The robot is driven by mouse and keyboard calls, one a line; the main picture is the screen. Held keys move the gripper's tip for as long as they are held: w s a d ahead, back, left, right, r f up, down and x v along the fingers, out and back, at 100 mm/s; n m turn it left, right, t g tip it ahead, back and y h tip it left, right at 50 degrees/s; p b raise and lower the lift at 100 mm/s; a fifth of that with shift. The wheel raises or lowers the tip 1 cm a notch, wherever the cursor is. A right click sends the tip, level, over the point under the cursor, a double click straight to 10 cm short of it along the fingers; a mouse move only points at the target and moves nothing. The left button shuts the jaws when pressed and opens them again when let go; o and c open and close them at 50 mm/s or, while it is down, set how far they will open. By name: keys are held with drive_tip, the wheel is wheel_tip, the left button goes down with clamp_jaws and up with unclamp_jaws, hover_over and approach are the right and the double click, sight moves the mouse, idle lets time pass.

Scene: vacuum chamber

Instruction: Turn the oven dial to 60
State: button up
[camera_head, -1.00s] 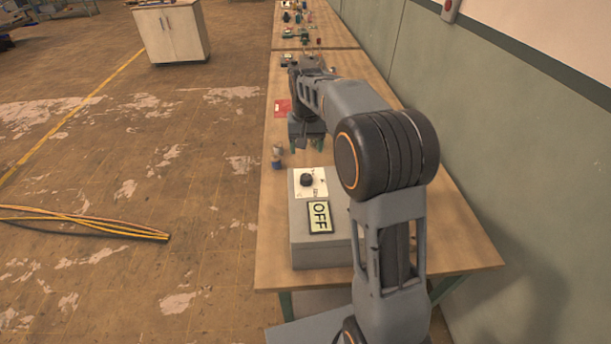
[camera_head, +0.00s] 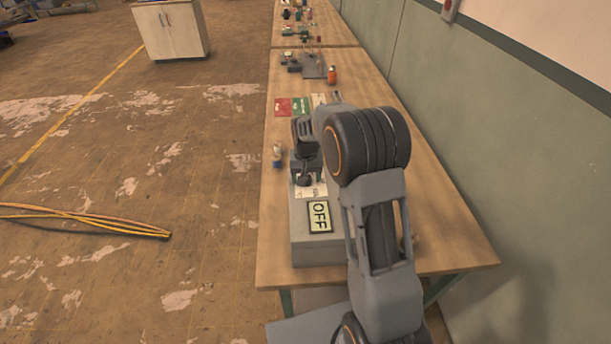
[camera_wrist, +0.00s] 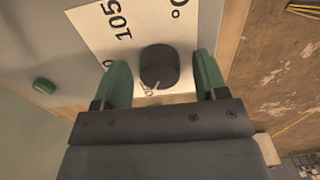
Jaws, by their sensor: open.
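The oven is a grey box (camera_head: 303,249) on the near end of the workbench, with a display reading OFF (camera_head: 319,216) on its top. Its black round dial (camera_wrist: 160,67) sits on a white scale plate (camera_wrist: 92,27) in the wrist view, where "105" and part of another number show. A light pointer mark is at the dial's lower edge. My gripper (camera_wrist: 157,86) is open, with its green fingers on either side of the dial and visible gaps to it. In the head view my gripper (camera_head: 305,178) is over the scale plate and hides much of the dial.
A green button (camera_wrist: 44,86) is on the oven's top. A small blue-based object (camera_head: 277,157) stands left of my gripper. Red and green cards (camera_head: 292,106) and an orange bottle (camera_head: 332,75) lie farther along the bench (camera_head: 440,225). A wall borders the right side.

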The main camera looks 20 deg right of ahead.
drive_tip(key=c, duration=0.9)
drive_tip(key=m+b, duration=0.2)
drive_tip(key=m, duration=0.3)
drive_tip(key=shift+m, duration=0.4)
drive_tip(key=m+b, duration=0.1)
drive_tip(key=m, duration=0.4)
drive_tip(key=shift+r+m, duration=0.1)
drive_tip(key=shift+m, duration=0.5)
drive_tip(key=o, duration=0.9)
